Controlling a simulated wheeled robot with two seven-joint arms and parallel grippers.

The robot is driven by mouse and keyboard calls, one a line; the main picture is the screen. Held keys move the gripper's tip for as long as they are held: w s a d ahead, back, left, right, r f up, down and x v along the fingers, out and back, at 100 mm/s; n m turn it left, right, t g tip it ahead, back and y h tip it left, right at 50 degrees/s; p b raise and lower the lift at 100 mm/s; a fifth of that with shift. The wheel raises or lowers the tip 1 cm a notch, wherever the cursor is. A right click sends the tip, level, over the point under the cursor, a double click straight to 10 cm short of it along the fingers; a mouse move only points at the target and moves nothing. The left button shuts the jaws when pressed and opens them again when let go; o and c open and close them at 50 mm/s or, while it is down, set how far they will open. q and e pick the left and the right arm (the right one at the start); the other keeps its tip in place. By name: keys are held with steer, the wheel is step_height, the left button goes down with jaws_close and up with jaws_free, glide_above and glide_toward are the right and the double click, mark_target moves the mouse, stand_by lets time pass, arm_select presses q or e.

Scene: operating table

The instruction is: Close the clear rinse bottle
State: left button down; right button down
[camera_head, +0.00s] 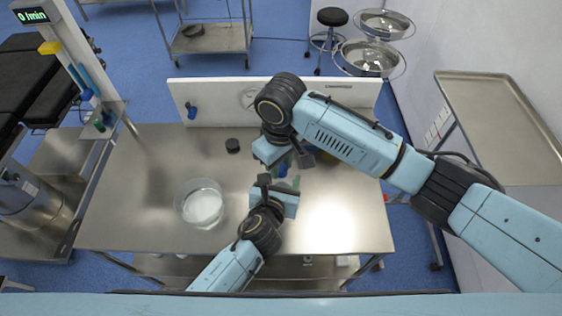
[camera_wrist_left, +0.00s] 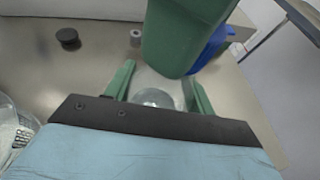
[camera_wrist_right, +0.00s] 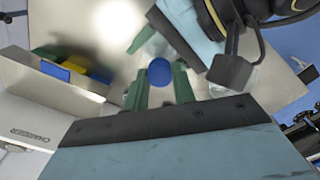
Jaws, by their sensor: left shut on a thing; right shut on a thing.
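The clear rinse bottle (camera_wrist_left: 155,97) stands between the green fingers of my left gripper (camera_wrist_left: 157,86), which is shut on it. The blue cap (camera_wrist_right: 160,72) is between the green fingertips of my right gripper (camera_wrist_right: 160,80), which is shut on it. In the left wrist view the right gripper's large green finger and the blue cap (camera_wrist_left: 212,48) loom over the bottle and hide part of it. In the head view the right gripper (camera_head: 288,164) is just above the left gripper (camera_head: 284,182). I cannot tell whether the cap touches the bottle's mouth.
A glass bowl (camera_head: 203,205) stands left of my grippers on the steel table (camera_head: 130,195). A black round piece (camera_head: 232,145) lies behind it. A white upright panel (camera_head: 215,93) edges the table's back. The table's left part is clear. An empty steel tray (camera_head: 500,120) is at the right.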

steer(key=c, duration=1.1)
jaws_free()
steer(key=shift+c, duration=0.2)
steer(key=shift+r, duration=2.3)
steer(key=shift+c, duration=0.5)
steer(key=n, duration=0.2)
steer(key=r+n, duration=0.1)
steer(key=n, duration=0.1)
steer(key=shift+w+a, duration=0.2)
steer(key=shift+a, duration=0.1)
steer(key=n, duration=0.2)
steer(key=r+n, duration=0.1)
steer(key=n, duration=0.1)
steer(key=shift+a, duration=0.2)
steer(key=n, duration=0.4)
steer(key=shift+d+r+n, duration=0.1)
steer(key=shift+r+n, duration=0.2)
steer(key=shift+r, duration=0.1)
steer(key=n, duration=0.5)
steer(key=shift+s+d+r+n, duration=0.15)
steer(key=shift+d+r+n, duration=0.15)
steer(key=shift+d+r, duration=0.1)
